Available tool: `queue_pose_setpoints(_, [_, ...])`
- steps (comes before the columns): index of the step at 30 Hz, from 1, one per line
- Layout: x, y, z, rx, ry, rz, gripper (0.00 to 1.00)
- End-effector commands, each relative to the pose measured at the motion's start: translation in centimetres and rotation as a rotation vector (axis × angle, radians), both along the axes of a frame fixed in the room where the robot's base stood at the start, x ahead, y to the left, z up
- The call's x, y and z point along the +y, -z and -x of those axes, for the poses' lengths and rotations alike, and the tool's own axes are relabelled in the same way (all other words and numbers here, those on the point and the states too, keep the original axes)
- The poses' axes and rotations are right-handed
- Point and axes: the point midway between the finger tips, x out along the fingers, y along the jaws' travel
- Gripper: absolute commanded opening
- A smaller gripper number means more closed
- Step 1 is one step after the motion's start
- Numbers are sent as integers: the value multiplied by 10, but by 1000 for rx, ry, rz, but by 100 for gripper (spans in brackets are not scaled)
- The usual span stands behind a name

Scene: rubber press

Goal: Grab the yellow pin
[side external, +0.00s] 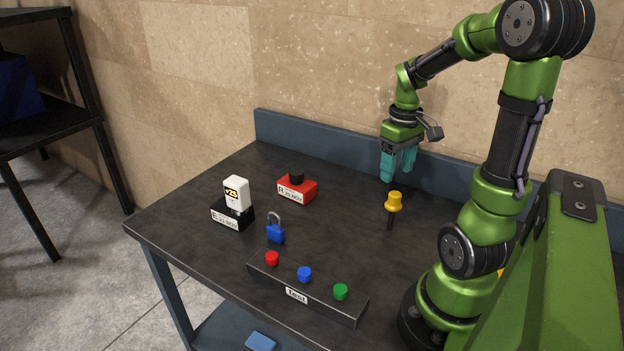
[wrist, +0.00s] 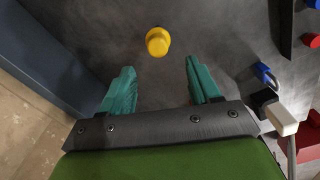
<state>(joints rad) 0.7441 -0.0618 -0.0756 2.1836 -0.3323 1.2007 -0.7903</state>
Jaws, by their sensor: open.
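The yellow pin (side external: 394,202) stands upright on the dark table, with a wide yellow head above a dark lower part. In the wrist view the yellow pin (wrist: 158,42) shows from above, beyond my fingertips and roughly midway between them. My gripper (side external: 393,172) has teal fingers pointing down and hangs above the table, behind the pin and higher than its head. In the wrist view my gripper (wrist: 160,78) is open, with its two fingers apart and nothing between them. The fingers do not touch the pin.
The black box labelled Test (side external: 308,294) has red, blue and green buttons. A blue padlock (side external: 275,233), a red block (side external: 297,190) with a black knob, and a black block (side external: 232,213) with a white piece stand left. A blue backboard (side external: 330,145) edges the table.

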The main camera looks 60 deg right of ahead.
Motion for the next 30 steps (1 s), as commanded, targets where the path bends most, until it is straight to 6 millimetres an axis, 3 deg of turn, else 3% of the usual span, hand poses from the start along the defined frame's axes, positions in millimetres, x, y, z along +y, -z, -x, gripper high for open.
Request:
queue_pose_setpoints(4, [1,29,1,3,2,-3,62])
queue_pose_setpoints(13, [0,54,2,1,2,-3,62])
queue_pose_setpoints(21, [0,92,6,2,3,-2,62])
queue_pose_setpoints(30, [-1,98,5,-1,3,1,62])
